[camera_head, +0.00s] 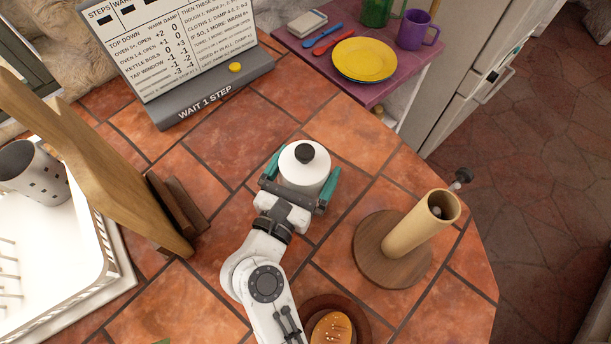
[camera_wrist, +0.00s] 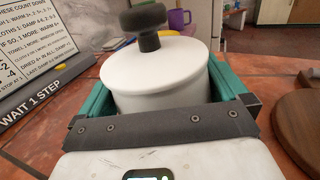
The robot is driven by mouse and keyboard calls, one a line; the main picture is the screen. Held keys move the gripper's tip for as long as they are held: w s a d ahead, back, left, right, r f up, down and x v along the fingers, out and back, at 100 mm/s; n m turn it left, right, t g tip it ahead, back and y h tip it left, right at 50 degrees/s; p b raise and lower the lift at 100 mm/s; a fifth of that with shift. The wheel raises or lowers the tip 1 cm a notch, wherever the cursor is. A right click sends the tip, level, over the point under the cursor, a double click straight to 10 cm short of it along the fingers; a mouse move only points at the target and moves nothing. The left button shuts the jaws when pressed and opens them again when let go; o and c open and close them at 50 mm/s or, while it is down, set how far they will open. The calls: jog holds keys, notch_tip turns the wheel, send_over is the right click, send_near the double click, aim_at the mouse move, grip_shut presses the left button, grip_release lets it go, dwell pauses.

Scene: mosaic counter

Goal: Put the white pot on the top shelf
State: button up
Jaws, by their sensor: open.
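The white pot (camera_head: 303,167) stands upright on the tiled counter with its lid on and a dark knob on top. My gripper (camera_head: 301,180) is open, with its teal fingers on either side of the pot. In the wrist view the white pot (camera_wrist: 155,75) sits between the fingers of my gripper (camera_wrist: 165,100), close to the palm. The palm bar hides the lower part of the pot there. I cannot tell whether the fingers touch its sides. I cannot make out a top shelf for certain in either view.
A paper-roll holder (camera_head: 408,235) on a round wooden base stands right of the pot. A sign board (camera_head: 185,50) stands behind left. A wooden board (camera_head: 95,150) and white dish rack (camera_head: 60,240) are at left. A purple surface (camera_head: 400,85) with a yellow plate (camera_head: 364,59) lies beyond the counter.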

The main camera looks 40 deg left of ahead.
aim_at(304, 164)
jog(key=shift+c, duration=0.4)
jog(key=c, duration=1.3)
jog(key=shift+o, duration=0.2)
jog(key=shift+r, duration=0.1)
jog(key=shift+r, duration=0.1)
jog(key=shift+r, duration=0.25)
jog(key=r, duration=0.3)
jog(key=shift+s+d, duration=0.2)
jog(key=s+d+r+p, duration=0.1)
jog(key=s+d+r, duration=0.8)
jog(key=shift+s+d+r, duration=0.15)
jog(key=shift+s+d, duration=0.1)
jog(key=shift+d, duration=0.05)
